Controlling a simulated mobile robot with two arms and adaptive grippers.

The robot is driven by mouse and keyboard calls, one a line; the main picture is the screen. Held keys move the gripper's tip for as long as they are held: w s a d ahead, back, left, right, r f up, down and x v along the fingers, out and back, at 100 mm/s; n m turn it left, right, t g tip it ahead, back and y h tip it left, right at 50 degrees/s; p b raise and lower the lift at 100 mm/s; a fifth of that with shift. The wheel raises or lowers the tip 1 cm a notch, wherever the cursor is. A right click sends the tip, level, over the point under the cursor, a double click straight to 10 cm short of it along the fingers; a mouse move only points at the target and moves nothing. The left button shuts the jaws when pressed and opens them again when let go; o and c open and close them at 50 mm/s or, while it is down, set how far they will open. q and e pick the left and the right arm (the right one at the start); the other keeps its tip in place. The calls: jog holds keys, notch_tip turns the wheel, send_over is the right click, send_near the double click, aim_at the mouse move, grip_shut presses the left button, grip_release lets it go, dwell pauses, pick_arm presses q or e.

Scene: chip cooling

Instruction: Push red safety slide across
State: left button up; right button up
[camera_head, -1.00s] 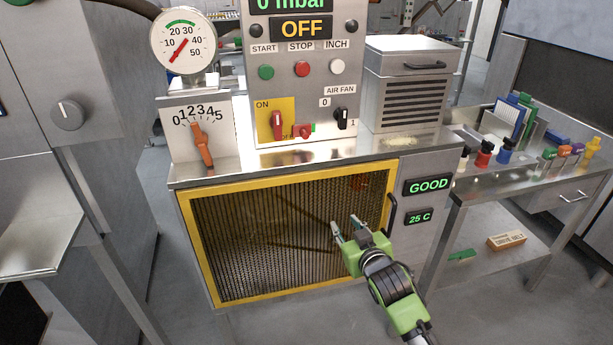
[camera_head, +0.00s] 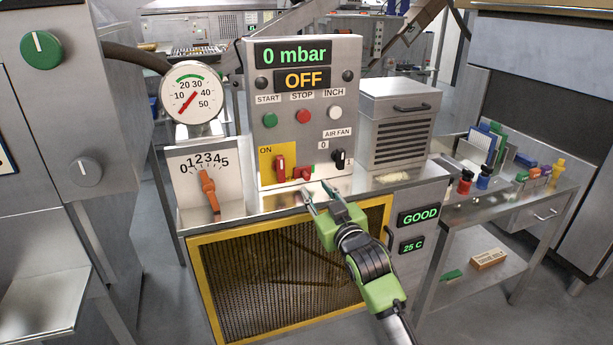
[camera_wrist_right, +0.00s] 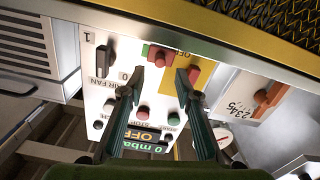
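The red slide (camera_head: 303,173) is a small red block low on the control panel, right of the red switch handle (camera_head: 280,168) on the yellow ON plate. In the right wrist view, which is upside down, the red slide (camera_wrist_right: 157,55) shows beyond the fingertips and the red handle (camera_wrist_right: 194,75) beside it. My right gripper (camera_head: 316,190) is open and empty in front of the panel, its fingertips just below the slide in the picture. It also shows in the wrist view (camera_wrist_right: 159,74), fingers apart. I cannot tell if either finger touches anything. My left gripper is out of view.
The panel display (camera_head: 301,80) reads OFF. Near the slide are the black air fan knob (camera_head: 339,158) and an orange lever (camera_head: 208,190) on a scale. A vented box (camera_head: 402,125) stands right. The yellow-framed mesh door (camera_head: 225,285) lies below the steel ledge.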

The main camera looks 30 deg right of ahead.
aim_at(308, 178)
jog(key=p+x, duration=0.1)
jog(key=x, duration=0.5)
jog(key=shift+w, duration=0.3)
grip_shut()
